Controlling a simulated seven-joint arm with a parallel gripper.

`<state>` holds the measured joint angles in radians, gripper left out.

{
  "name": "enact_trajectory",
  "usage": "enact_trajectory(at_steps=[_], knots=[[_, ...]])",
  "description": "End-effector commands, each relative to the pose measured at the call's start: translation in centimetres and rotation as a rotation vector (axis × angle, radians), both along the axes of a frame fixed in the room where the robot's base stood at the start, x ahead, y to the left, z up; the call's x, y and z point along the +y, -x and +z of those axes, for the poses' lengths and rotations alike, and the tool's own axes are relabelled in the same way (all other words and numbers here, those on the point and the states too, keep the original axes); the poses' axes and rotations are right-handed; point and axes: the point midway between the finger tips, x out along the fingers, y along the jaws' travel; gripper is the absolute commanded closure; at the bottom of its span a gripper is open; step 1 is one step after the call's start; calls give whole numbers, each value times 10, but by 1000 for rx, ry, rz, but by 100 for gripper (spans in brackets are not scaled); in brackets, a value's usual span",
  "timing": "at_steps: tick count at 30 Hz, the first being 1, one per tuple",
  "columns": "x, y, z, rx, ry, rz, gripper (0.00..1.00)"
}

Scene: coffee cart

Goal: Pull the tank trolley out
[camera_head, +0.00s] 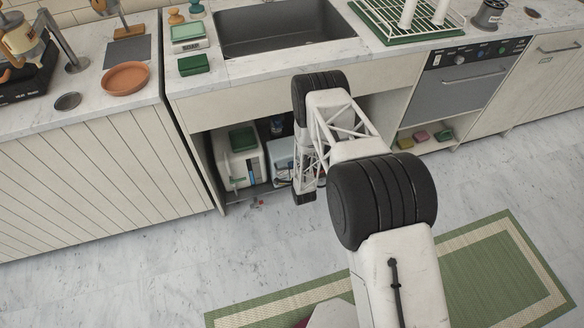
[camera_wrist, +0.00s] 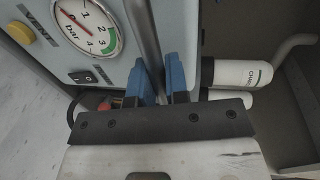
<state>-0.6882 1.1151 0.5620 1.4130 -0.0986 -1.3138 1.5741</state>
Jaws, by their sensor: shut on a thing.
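The tank trolley shows in the head view as a low dark base (camera_head: 240,195) in the open cabinet under the sink. A white tank (camera_head: 238,167) with a dark green patch on top stands over it. In the wrist view, my gripper (camera_wrist: 158,84) has its two blue fingertips closed around an upright grey metal bar (camera_wrist: 145,35), which looks like a handle. The bar stands in front of a pale blue unit (camera_wrist: 115,65) with a dial gauge (camera_wrist: 88,27). In the head view my arm hides the fingertips and part of the pale blue unit (camera_head: 280,155).
White cylinders, one lettered (camera_wrist: 238,73), and a grey pipe (camera_wrist: 292,45) are close on the right in the wrist view. Cabinet walls bound the bay. Sponges (camera_head: 421,136) lie on a shelf to the right.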

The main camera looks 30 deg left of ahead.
Motion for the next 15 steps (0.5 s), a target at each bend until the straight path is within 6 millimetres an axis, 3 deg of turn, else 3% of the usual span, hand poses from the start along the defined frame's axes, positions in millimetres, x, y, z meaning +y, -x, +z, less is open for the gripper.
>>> enact_trajectory(at_steps=[15], knots=[[-7,7,0,0,0,0,100]])
